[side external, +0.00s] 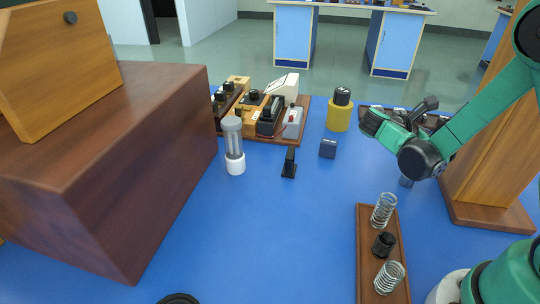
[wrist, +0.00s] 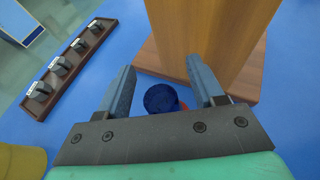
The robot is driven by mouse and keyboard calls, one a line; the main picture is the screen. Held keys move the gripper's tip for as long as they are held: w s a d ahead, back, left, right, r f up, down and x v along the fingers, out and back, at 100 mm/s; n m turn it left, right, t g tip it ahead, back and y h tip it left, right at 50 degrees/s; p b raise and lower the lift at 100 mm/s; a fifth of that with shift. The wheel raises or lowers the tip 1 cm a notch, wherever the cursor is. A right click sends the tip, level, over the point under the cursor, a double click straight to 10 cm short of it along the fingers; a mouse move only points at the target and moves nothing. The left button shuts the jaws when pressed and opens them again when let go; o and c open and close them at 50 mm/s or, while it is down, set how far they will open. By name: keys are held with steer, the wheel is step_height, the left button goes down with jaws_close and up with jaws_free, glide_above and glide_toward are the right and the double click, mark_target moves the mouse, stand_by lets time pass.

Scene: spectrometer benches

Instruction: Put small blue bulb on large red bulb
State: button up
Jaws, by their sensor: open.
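In the wrist view my gripper (wrist: 162,66) is open, with one finger on each side and nothing held between them. A dark blue round thing (wrist: 160,98), apparently the small blue bulb, shows between the fingers, beyond the gripper's edge. A patch of red (wrist: 183,106) shows at its right, mostly hidden by the blue thing and the right finger; it may be the large red bulb. I cannot tell whether blue and red touch. In the side view a small bluish thing (side external: 405,181) stands on the table below my arm, partly hidden by it.
A wooden post (side external: 495,150) stands close by on a broad base (wrist: 240,85). A dark rack (wrist: 68,60) with several grey pieces lies beyond. A yellow cylinder (side external: 339,115), a small dark block (side external: 328,148) and a brown tray (side external: 367,235) with two springs stand on the blue table.

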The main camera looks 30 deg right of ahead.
steer(key=w+a+r+m+t+y, duration=0.1)
steer(key=a+r+m+t+y, duration=0.1)
steer(key=a+m+t+y, duration=0.3)
steer(key=a+r+m+t+y, duration=0.3)
steer(key=a+m+t+y, duration=0.3)
steer(key=a, duration=0.7)
steer(key=m+y, duration=0.2)
steer(key=m, duration=0.1)
steer(key=shift+w+m, duration=0.4)
